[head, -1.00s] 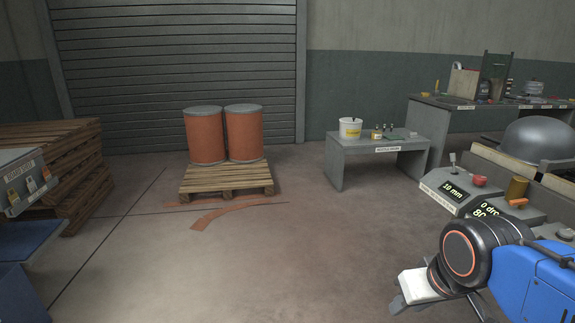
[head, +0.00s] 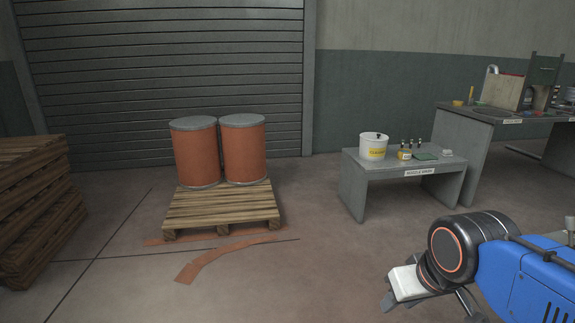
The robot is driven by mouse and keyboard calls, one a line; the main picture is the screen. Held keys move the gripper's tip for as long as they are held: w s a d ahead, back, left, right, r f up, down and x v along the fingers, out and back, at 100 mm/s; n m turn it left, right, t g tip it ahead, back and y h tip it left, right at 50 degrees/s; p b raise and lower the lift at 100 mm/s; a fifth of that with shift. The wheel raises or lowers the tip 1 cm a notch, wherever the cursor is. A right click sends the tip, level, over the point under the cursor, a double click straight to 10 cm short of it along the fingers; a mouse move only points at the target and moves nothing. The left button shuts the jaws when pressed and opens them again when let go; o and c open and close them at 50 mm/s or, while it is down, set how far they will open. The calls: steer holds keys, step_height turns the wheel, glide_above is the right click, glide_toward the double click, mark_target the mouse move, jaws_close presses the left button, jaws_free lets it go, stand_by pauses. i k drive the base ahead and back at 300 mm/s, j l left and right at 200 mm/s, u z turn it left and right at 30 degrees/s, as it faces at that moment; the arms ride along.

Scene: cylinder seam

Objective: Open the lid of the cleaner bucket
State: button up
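The cleaner bucket (head: 373,148) is white with a yellow label and stands upright on the left part of a low grey table. Its top looks pale with a small dark spot; the lid appears to be on, but the detail is small. My gripper (head: 392,297) is at the lower right in the head view, low and in front of the table, well apart from the bucket. Its fingers are partly hidden behind the pale wrist part, so their opening does not show clearly.
The low grey table (head: 357,191) also holds small bottles (head: 405,153) and a green pad (head: 425,157). A larger workbench (head: 467,120) stands to the right. Two orange drums (head: 245,155) stand on a pallet (head: 222,210). Stacked pallets (head: 32,200) are at left. Open floor lies in front.

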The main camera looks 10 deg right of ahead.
mark_target(371, 137)
steer(key=i+z, duration=0.2)
steer(key=i, duration=0.35)
steer(key=i+z, duration=0.25)
steer(key=i, duration=0.35)
steer(key=i+j+z, duration=0.2)
steer(key=i, duration=0.35)
steer(key=i+l+z, duration=0.15)
steer(key=i+z, duration=0.25)
steer(key=i, duration=0.5)
steer(key=i+j+z, duration=0.1)
steer(key=i+z, duration=0.25)
steer(key=i, duration=0.55)
steer(key=i+l+u, duration=0.15)
steer(key=i, duration=0.25)
steer(key=i+l+u, duration=0.15)
steer(key=i, duration=0.25)
steer(key=i+l+u, duration=0.2)
steer(key=i, duration=0.2)
